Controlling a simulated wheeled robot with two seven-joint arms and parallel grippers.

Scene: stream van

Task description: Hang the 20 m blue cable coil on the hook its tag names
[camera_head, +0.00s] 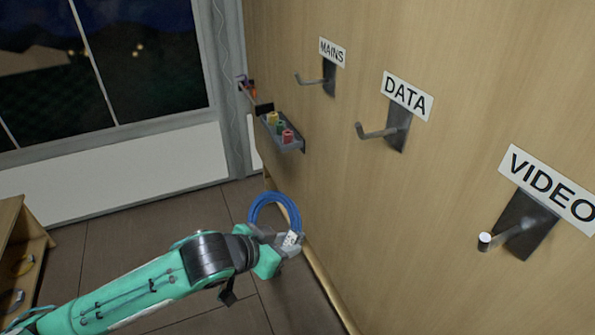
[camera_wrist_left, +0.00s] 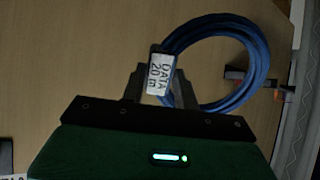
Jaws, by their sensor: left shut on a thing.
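In the left wrist view the coil (camera_wrist_left: 262,62) rises beyond the shut fingers (camera_wrist_left: 158,88). Its white tag (camera_wrist_left: 160,74) reads "DATA 20 m". In the head view the tag (camera_head: 291,239) is too small to read. The DATA hook (camera_head: 378,132) is empty, on the panel under the DATA sign (camera_head: 408,96), up and to the right of the coil. The MAINS hook (camera_head: 312,79) and VIDEO hook (camera_head: 505,236) are also empty. My right gripper is out of view.
A small grey shelf (camera_head: 291,146) with coloured rolls sticks out from the panel, above the coil. A wooden shelf unit (camera_head: 12,225) with coiled items stands at the left edge. A window (camera_head: 140,60) is at the back left. Open floor lies below.

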